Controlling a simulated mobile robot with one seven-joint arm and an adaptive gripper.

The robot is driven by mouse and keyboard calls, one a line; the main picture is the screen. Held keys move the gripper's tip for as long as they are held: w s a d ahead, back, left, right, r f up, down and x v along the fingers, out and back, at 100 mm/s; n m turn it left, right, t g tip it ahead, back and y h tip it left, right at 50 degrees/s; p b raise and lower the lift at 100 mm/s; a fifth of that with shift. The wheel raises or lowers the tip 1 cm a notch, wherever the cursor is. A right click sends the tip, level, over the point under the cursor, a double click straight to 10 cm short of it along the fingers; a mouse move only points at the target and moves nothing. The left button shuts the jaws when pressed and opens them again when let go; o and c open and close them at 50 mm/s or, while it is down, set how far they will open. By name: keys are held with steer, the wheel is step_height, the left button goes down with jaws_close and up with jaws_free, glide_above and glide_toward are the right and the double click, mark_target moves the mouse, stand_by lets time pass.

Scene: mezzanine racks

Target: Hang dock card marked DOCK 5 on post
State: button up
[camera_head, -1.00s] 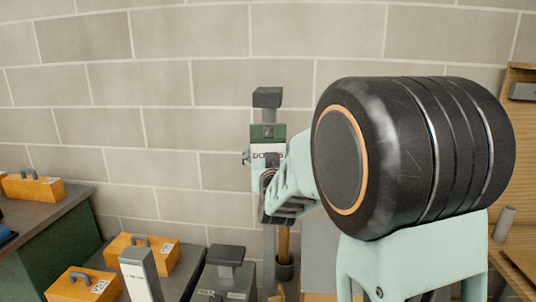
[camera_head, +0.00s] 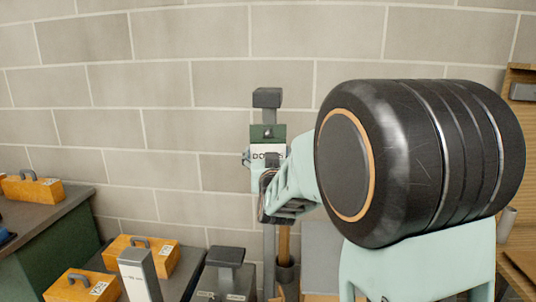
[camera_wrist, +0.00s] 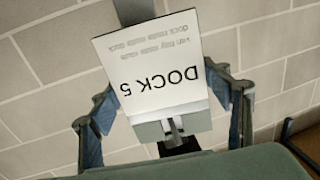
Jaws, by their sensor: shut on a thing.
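The dock card (camera_head: 263,152) has a green top band and a white face with dark letters, partly covered by my gripper in the head view. In the wrist view the card (camera_wrist: 160,65) reads DOCK 5, upside down in the picture. My gripper (camera_head: 270,166) is shut on the card's lower part; its fingers also show on both sides in the wrist view (camera_wrist: 168,122). The grey post (camera_head: 268,235) with a dark block on top stands against the wall, and the card is in front of its upper part. A dark spot shows on the green band; I cannot tell whether the card touches the post.
Orange boxes with grey handles (camera_head: 83,286) stand at lower left, beside a pale upright block (camera_head: 139,275) and a dark grey piece (camera_head: 228,270). A green-sided bench (camera_head: 45,235) is at left. A wooden panel (camera_head: 520,130) is at right. The brick wall is close behind.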

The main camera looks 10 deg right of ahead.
steer(key=shift+f+b, duration=0.55)
steer(key=shift+b, duration=0.6)
stand_by(0.6)
steer(key=o, duration=1.5)
steer(key=shift+c, duration=0.2)
steer(key=s+b, duration=0.2)
steer(key=s, duration=0.4)
steer(key=shift+s+a, duration=0.4)
steer(key=shift+a, duration=0.05)
